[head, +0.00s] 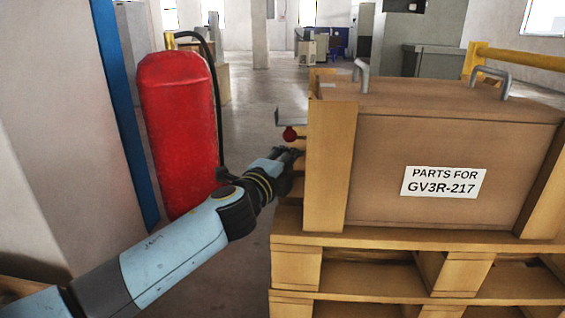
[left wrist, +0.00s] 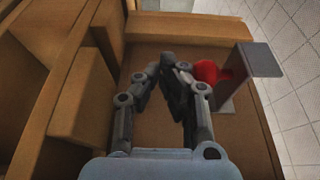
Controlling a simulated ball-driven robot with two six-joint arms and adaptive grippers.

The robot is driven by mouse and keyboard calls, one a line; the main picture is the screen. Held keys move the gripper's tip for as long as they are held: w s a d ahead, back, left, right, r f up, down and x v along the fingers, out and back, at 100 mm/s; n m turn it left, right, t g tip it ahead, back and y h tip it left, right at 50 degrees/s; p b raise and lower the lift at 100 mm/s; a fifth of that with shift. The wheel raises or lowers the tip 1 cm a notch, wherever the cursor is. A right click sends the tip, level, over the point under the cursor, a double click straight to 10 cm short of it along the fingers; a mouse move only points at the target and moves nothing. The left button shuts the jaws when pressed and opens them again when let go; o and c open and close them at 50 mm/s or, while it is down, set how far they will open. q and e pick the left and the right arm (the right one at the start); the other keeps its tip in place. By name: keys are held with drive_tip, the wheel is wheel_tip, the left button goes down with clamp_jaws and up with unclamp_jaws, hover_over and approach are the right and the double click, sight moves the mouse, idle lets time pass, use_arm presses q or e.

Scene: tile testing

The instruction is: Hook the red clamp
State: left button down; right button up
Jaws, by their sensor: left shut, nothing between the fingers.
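The red clamp shows as a red round knob (head: 290,133) under a grey metal bracket (head: 291,116), at the left side of a wooden crate (head: 440,150). In the left wrist view the red knob (left wrist: 206,71) sits right of my fingers, beside the grey bracket plate (left wrist: 262,58). My left gripper (head: 291,153) is just below the knob in the head view. Its fingertips (left wrist: 168,62) are together with nothing between them. The right finger is very close to the knob; I cannot tell if they touch. My right gripper is not in view.
The crate has grey handles on top and stands on stacked wooden pallets (head: 370,246). Open floor (head: 260,115) lies between extinguisher and crate.

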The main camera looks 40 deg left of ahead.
use_arm(q)
drive_tip(key=shift+w+a, duration=0.1)
drive_tip(key=shift+w, duration=0.4)
drive_tip(key=shift+r, duration=0.1)
drive_tip(key=shift+a+r+p, duration=0.1)
drive_tip(key=shift+r+p, duration=0.7)
drive_tip(key=shift+s+a+r+p, duration=0.3)
drive_tip(key=shift+a+r+p, duration=0.15)
drive_tip(key=shift+r, duration=0.15)
drive_tip(key=shift+s+a+r, duration=0.2)
drive_tip(key=shift+a, duration=0.1)
